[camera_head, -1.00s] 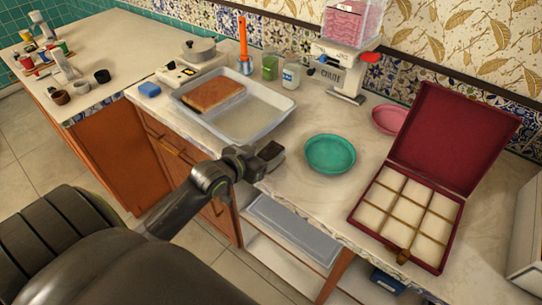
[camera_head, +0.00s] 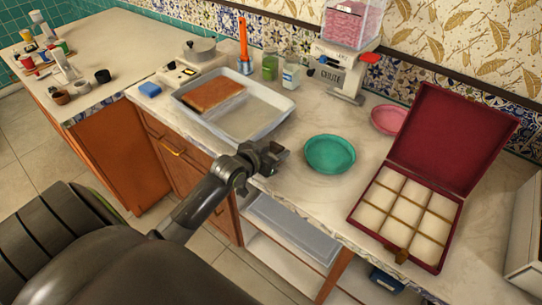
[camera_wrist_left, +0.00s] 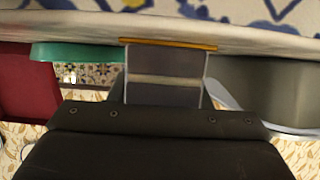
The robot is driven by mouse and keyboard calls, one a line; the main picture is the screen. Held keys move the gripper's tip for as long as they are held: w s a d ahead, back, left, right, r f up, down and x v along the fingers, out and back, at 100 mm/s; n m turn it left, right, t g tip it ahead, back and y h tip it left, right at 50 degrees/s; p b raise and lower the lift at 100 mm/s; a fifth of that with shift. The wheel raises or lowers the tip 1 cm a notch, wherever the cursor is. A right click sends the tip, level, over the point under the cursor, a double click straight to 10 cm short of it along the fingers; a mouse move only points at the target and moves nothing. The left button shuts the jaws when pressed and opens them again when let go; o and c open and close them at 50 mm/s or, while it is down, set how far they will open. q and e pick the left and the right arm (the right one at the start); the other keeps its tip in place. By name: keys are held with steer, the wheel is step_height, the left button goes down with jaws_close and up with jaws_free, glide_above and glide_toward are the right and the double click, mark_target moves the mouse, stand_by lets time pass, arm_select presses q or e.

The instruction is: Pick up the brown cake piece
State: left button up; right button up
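A small dark brown block (camera_wrist_left: 165,78), which looks like the brown cake piece, is straight ahead of the left wrist camera, with an orange strip along its edge. That view is upside down. My left gripper (camera_head: 274,158) is low over the front edge of the counter, right of the tray and left of the green plate. It appears open around or just before the block. Contact cannot be made out. In the head view the gripper mostly hides the block. My right gripper is not in view.
A metal tray (camera_head: 262,132) holds a large orange-brown cake slab (camera_head: 211,95). The green plate (camera_head: 330,154), a pink plate (camera_head: 388,119) and an open red box (camera_head: 452,138) with several compartments stand to the right. A dispenser (camera_head: 344,70) stands behind.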

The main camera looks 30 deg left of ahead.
arm_select(q)
steer(key=c, duration=0.5)
steer(key=shift+r, duration=0.1)
